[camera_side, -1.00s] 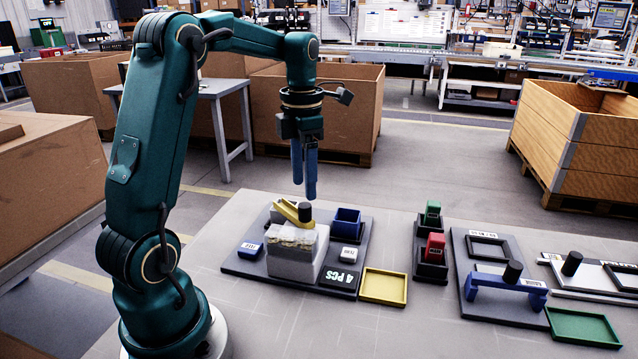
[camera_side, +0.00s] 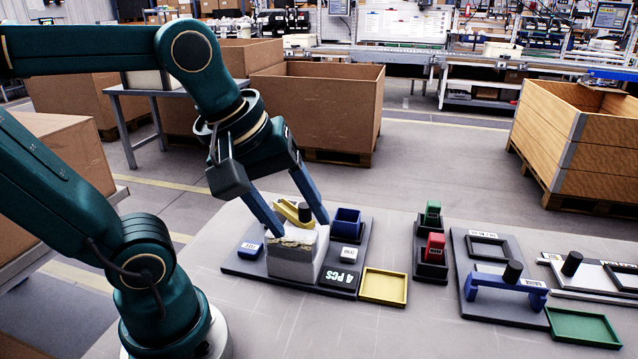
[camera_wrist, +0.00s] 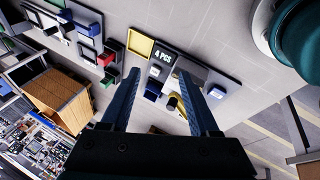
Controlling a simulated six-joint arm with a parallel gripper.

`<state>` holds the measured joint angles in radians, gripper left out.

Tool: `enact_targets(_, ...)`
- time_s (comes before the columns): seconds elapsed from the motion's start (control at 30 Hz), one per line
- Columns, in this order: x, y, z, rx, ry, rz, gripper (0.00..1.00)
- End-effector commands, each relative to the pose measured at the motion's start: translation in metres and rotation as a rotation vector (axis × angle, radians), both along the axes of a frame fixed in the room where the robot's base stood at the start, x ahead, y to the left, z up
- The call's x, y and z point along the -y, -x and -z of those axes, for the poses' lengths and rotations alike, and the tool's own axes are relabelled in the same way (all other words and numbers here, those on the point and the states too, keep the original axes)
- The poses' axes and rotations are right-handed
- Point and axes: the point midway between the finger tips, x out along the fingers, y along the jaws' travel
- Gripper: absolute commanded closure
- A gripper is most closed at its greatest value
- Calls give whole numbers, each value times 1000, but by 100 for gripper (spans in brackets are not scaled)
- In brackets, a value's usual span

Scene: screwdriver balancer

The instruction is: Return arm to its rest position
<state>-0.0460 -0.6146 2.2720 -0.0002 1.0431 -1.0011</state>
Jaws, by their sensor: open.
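My gripper (camera_side: 300,219) is open, with its two blue fingers spread wide apart. In the side view it shows above and in front of the light grey block (camera_side: 292,264) on the dark plate, on the picture's left. In the wrist view my gripper (camera_wrist: 165,95) points over the same plate, and the yellow piece (camera_wrist: 178,103) shows between the fingers. In the side view the yellow piece (camera_side: 286,208) with a black knob sits at the block, partly behind a finger. Whether a finger touches the block cannot be told.
A blue bin (camera_side: 347,222) stands on the plate, and a yellow tray (camera_side: 383,287) lies beside it. A black holder with red and green pieces (camera_side: 434,247), a blue bracket (camera_side: 505,289) and a green tray (camera_side: 583,328) are farther right. Large crates stand on the floor behind.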

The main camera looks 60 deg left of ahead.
Motion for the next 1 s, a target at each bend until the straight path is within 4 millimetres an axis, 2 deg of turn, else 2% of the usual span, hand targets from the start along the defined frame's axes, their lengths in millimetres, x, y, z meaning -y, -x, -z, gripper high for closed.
enact_targets(0.1, 7, 13, 12, 28, -136, 311, 38)
enact_targets(0.2, 9, 19, 22, 37, -248, 544, 38)
enact_targets(0.4, 8, 20, 32, 31, -402, 849, 38)
enact_targets(0.6, 8, 18, 30, 37, -454, 941, 38)
enact_targets(1.0, 8, 18, 30, 36, -453, 940, 38)
